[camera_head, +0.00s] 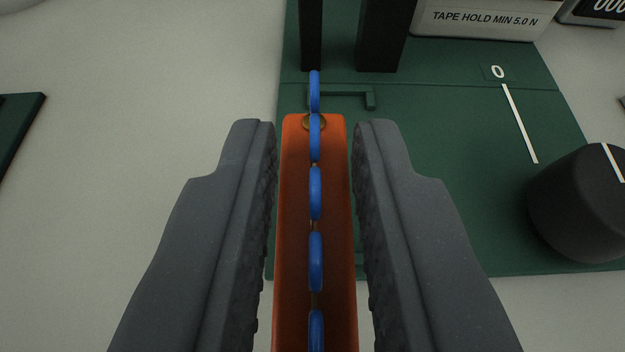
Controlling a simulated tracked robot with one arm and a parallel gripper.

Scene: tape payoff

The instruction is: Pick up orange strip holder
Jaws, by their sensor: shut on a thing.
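The orange strip holder (292,220) is a long narrow bar running up the middle of the head view, with its near end cut off by the bottom edge. A row of several blue oval pieces (315,192) runs along its middle, and the farthest one stands past its far end. A small brass-coloured ring shows at that far end. My gripper (315,135) has its two dark grey jaws on either side of the holder, shut on it. The holder's underside is hidden.
A green base plate (430,200) lies beyond and to the right, with two dark posts (383,35) at its back. A black knob (580,205) with a white line stands at right. A box labelled "TAPE HOLD MIN 5.0 N" (485,18) is behind. The pale table at left is mostly clear.

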